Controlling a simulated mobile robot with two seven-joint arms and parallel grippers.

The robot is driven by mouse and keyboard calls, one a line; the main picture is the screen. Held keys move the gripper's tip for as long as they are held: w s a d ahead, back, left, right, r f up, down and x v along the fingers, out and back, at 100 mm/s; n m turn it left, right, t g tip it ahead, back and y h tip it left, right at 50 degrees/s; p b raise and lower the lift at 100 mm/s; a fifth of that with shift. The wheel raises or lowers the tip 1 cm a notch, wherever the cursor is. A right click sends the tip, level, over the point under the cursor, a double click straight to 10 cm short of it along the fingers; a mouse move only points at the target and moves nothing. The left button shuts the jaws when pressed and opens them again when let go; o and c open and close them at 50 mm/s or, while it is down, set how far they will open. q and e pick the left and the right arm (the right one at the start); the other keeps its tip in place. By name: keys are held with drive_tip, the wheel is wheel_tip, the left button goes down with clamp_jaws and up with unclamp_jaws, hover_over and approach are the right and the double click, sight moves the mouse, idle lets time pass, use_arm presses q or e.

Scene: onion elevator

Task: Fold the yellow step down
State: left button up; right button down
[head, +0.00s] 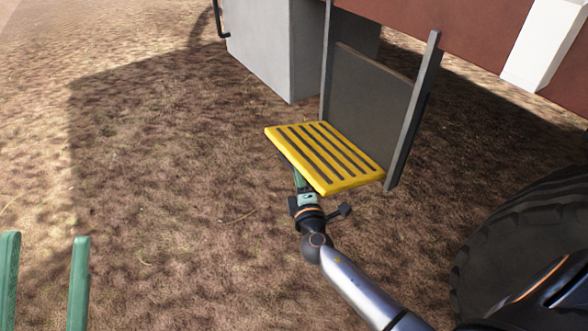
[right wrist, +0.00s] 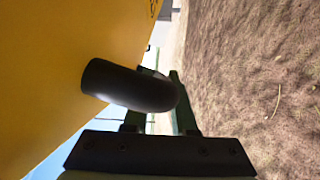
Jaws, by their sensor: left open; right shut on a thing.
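The yellow step (head: 322,158), with dark slots across its top, sticks out about level from the grey frame in the head view. In the right wrist view, a yellow face of the step (right wrist: 60,50) fills the left side. A black curved handle (right wrist: 130,87) comes off that face. My right gripper (head: 300,180) is at the step's front edge, its fingers partly hidden beneath it. In the right wrist view, the gripper (right wrist: 160,78) is shut on the handle. My left gripper (head: 46,238) is open and empty at the lower left, away from the step.
Two grey posts (head: 412,112) and a dark panel (head: 367,98) stand behind the step. A grey box (head: 265,45) is at the back left, and a large black tyre (head: 520,245) at the right. The brown ground (head: 160,170) at the left is clear.

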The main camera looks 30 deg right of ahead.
drive_tip(key=shift+w+d+f+n+t, duration=0.1)
drive_tip(key=shift+d+f+n+t, duration=0.15)
drive_tip(key=shift+f+n, duration=0.65)
drive_tip(key=shift+d+f+n+t, duration=0.2)
drive_tip(key=shift+f+n, duration=0.4)
drive_tip(key=shift+f, duration=0.55)
drive_tip(key=c, duration=0.7)
unclamp_jaws()
drive_tip(key=shift+a, duration=0.1)
